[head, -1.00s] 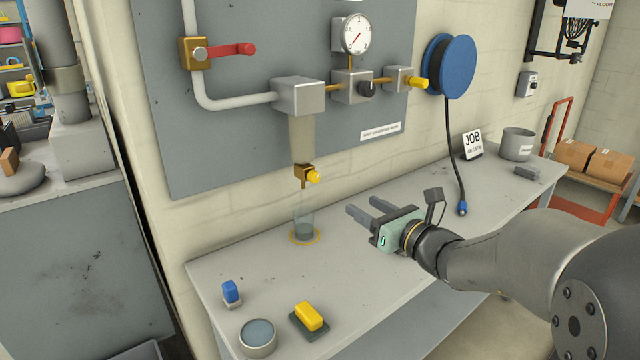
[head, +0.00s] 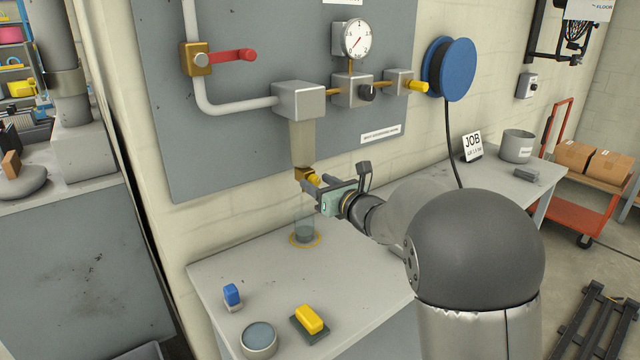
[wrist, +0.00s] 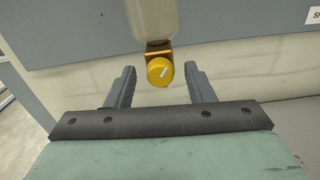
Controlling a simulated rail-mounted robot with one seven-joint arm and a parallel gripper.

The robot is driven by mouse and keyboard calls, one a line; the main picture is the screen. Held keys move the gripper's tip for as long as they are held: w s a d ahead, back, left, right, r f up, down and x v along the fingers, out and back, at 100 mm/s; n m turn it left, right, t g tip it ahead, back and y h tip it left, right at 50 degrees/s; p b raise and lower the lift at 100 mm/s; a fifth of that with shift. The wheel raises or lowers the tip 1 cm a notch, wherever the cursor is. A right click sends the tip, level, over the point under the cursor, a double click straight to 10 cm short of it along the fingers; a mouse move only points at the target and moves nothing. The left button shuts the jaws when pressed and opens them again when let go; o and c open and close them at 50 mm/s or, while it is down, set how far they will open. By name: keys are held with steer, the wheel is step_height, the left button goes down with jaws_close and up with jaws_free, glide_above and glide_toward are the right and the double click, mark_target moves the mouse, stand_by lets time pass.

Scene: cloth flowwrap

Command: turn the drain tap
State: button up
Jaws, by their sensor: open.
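The drain tap is a small yellow knob (head: 313,179) on a brass fitting below the filter bowl (head: 301,142). In the wrist view the yellow knob (wrist: 160,71) faces me with a short white mark on it, slanted up to the right. My gripper (head: 306,186) is open at the tap, and its fingers partly cover the knob in the head view. In the wrist view the fingers (wrist: 160,84) stand left and right of the knob, with a gap on each side. A clear glass (head: 304,230) stands on the bench below the tap in a yellow ring.
A red-handled valve (head: 232,55), a gauge (head: 356,40) and a regulator (head: 352,91) are on the panel above. A blue block (head: 231,294), a yellow block (head: 309,318) and a round tin (head: 259,338) lie at the bench's front left.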

steer(key=c, duration=1)
